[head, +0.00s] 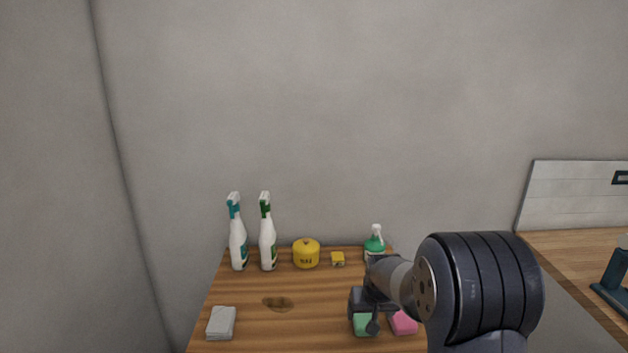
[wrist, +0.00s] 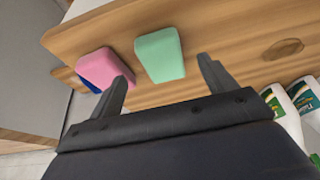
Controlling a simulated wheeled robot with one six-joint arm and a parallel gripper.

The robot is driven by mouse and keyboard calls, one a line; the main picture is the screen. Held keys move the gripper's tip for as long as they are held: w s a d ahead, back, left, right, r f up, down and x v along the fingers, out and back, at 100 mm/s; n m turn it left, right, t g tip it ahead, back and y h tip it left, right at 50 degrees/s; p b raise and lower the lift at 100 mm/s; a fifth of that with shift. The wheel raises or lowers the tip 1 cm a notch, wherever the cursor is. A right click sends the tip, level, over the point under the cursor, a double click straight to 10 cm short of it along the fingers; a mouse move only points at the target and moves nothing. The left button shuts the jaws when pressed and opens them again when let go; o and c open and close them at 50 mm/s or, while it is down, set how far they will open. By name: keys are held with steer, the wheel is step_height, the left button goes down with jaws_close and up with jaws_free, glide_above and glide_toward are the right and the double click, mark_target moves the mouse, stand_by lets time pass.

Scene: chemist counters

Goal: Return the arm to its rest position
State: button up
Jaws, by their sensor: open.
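My gripper (wrist: 160,90) is open and empty in the wrist view, its two dark fingers apart. Past the fingertips lie a green sponge (wrist: 161,55) and a pink sponge (wrist: 104,68) on the wooden counter (wrist: 230,40). In the head view my gripper (head: 370,312) is over the right part of the counter (head: 245,291), partly covering the green sponge (head: 365,328). The pink sponge (head: 403,323) is just right of it. I cannot tell the gap between the fingers and the sponges.
Two white spray bottles (head: 238,245) (head: 268,245), a yellow pot (head: 306,254), a small yellow box (head: 337,259) and a green spray bottle (head: 375,243) stand along the back. A grey cloth stack (head: 221,323) lies front left. A dark stain (head: 278,304) marks the clear middle. Another counter (head: 575,260) is right.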

mark_target(367, 322)
steer(key=x, duration=0.6)
steer(key=shift+w+f+p, duration=0.2)
steer(key=shift+f+p, duration=0.1)
steer(key=shift+r, duration=0.75)
